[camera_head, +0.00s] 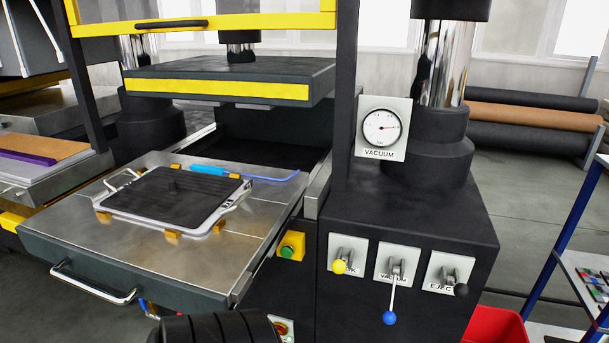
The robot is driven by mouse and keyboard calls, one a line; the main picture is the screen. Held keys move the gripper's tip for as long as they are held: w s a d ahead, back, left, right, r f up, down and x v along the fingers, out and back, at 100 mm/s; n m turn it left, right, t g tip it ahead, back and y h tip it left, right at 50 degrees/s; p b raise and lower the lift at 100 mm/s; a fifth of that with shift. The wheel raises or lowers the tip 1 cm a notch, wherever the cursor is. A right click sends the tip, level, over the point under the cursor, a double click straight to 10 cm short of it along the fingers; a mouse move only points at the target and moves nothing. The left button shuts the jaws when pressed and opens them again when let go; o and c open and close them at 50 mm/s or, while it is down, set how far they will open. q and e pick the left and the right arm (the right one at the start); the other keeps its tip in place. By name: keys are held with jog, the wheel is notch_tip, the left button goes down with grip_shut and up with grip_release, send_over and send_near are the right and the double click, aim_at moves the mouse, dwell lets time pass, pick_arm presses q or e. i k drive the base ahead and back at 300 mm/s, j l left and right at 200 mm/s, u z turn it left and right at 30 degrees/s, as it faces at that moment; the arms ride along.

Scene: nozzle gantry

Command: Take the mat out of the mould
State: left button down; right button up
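The dark mat (168,199) lies in the mould (112,212), a shallow silver frame with a handle at each end. A small dark knob stands up from the mat. The mould rests between several brass-coloured blocks on the metal slide-out table (235,245) of the press. The mat looks flat and seated inside the frame; its underside is hidden.
The yellow-edged upper platen (220,90) hangs raised behind the mould. A blue tool (210,170) lies behind the mat. At right are a vacuum gauge (382,127) and levers with yellow (339,267), blue (389,318) and black (461,290) knobs. A green button (287,252) is beside the table.

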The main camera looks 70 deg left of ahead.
aim_at(187, 199)
jog(key=u, duration=2.45)
